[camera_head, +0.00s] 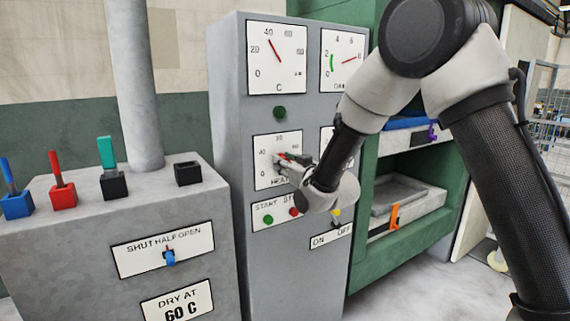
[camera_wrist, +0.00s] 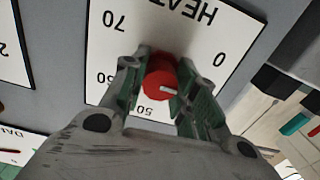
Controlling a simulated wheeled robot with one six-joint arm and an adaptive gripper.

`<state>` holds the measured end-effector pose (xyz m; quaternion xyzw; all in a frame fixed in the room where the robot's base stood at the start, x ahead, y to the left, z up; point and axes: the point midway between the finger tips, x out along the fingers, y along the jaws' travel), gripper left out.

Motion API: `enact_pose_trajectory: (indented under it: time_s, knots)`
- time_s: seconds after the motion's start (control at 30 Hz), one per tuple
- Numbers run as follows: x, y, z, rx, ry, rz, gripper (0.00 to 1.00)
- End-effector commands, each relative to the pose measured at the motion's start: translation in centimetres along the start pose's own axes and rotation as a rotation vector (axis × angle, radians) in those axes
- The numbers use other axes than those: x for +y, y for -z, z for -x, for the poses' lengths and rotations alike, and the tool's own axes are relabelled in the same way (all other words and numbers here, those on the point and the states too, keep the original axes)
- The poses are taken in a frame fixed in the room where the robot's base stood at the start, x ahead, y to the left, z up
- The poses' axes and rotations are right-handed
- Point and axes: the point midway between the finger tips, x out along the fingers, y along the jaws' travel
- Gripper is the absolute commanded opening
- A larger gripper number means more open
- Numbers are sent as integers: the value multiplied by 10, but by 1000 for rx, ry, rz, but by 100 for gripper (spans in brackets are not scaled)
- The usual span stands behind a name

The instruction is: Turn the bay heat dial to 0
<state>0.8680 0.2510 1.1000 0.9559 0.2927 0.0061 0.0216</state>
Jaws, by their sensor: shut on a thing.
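My gripper (camera_wrist: 168,88) is closed around the knob, one green-padded finger on each side. The wrist view shows the plate roughly upside down, with 0 at upper right and 70 at upper left. In the head view my gripper (camera_head: 288,160) is at the plate (camera_head: 263,180) on the grey cabinet and hides most of the knob.
START and stop buttons (camera_head: 268,219) and an ON/OFF plate (camera_head: 331,236) sit just below. Two gauges (camera_head: 276,58) are above. A grey console (camera_head: 120,240) with coloured levers stands left, with a DRY AT 60 C sign (camera_head: 178,304). A green press (camera_head: 400,240) stands right.

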Motion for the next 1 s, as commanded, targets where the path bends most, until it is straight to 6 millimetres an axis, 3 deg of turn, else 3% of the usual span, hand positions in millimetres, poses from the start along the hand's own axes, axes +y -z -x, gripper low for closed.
enact_pose_trajectory:
  time_s: [0.37,1.0]
  knots:
    - [0,1,0,2,0,80,5]
    - [-1,1,0,3,0,486,5]
